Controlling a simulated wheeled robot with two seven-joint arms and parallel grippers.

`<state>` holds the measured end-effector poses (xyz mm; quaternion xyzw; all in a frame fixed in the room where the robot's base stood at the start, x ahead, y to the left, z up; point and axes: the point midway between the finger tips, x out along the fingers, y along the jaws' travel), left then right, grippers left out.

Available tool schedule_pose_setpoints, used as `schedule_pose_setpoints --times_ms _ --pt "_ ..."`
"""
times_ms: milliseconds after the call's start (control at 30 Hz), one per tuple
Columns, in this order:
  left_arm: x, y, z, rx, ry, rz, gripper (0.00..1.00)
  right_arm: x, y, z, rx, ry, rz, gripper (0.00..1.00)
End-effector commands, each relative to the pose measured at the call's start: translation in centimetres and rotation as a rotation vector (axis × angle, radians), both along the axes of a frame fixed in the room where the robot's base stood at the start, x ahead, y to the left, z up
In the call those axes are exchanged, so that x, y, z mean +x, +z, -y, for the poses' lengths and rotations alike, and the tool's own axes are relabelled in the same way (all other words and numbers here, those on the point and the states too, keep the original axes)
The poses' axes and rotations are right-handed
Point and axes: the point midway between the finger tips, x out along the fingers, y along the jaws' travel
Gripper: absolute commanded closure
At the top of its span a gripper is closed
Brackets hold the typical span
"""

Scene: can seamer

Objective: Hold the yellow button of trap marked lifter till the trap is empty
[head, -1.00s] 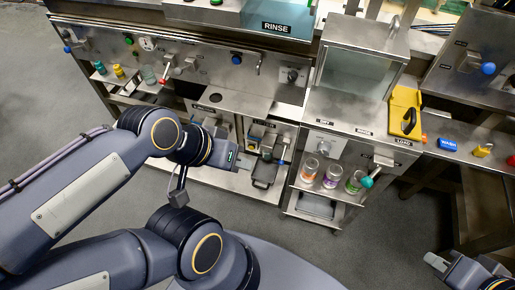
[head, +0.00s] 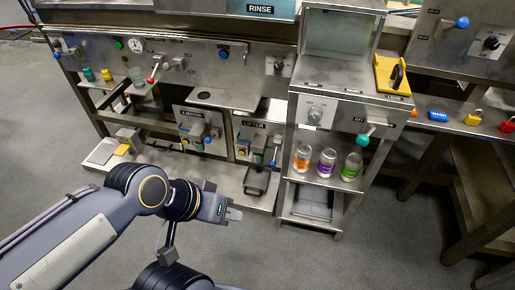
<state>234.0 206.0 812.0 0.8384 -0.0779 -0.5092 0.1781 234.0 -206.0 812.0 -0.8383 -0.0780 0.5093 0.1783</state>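The trap marked lifter (head: 252,125) is a steel panel low on the bench, right of a similar marked trap (head: 192,113). A small yellow button (head: 241,152) shows at the lower left of its front. A blue-handled lever (head: 274,158) is on its right side. A dark tray (head: 257,181) sits below it; its contents are too small to tell. My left gripper (head: 233,214) is in front of and below the trap in the picture, apart from the button. Its fingers are seen edge-on, so their opening is unclear. My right gripper is out of view.
A low shelf with a yellow item (head: 122,150) is at the left. The floor (head: 350,255) at front right is clear.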

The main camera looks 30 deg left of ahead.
Motion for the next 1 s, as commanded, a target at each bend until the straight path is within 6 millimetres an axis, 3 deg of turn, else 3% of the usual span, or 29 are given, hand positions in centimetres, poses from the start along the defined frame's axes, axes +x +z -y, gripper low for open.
schedule_pose_setpoints --times_ms 67,233,1000 --pt "-0.01 -0.02 0.01 0.000 0.000 0.000 0.80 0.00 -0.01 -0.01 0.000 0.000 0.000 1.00" --pt "-0.03 -0.04 0.01 0.000 0.000 0.000 1.00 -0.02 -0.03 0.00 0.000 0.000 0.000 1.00" --pt "-0.02 -0.05 0.01 0.000 0.000 0.000 1.00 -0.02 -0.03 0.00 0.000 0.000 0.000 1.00"
